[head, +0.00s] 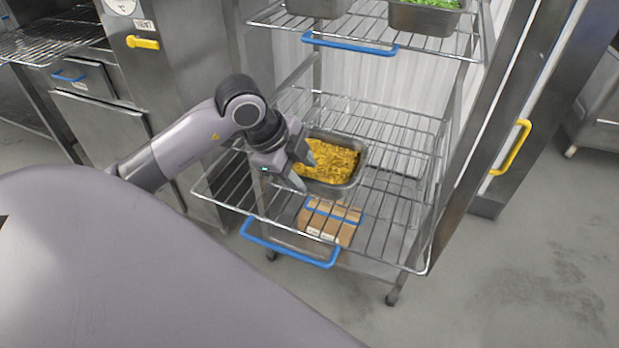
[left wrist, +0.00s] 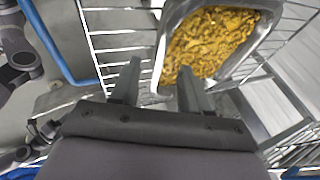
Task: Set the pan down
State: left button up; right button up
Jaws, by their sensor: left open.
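The pan (head: 343,184) is a rectangular steel container filled with yellow food. It rests level on the middle wire shelf (head: 400,215) of a rack. My left gripper (head: 303,170) is open at the pan's left end, with its fingertips close to the rim. In the left wrist view the pan (left wrist: 160,60) lies just beyond the two spread fingers (left wrist: 158,82), with nothing held between them. I cannot tell whether a finger touches the rim. My right gripper is not in view.
A cardboard box (head: 330,222) with blue tape shows below the shelf wires. Blue handles (head: 290,243) edge the rack's front. The upper shelf holds a pan of greens (head: 424,17) and another steel pan (head: 318,8). The shelf right of the pan is clear.

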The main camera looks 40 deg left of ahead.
pick_arm(q)
jog(key=v, duration=0.7)
jog(key=shift+f, duration=0.1)
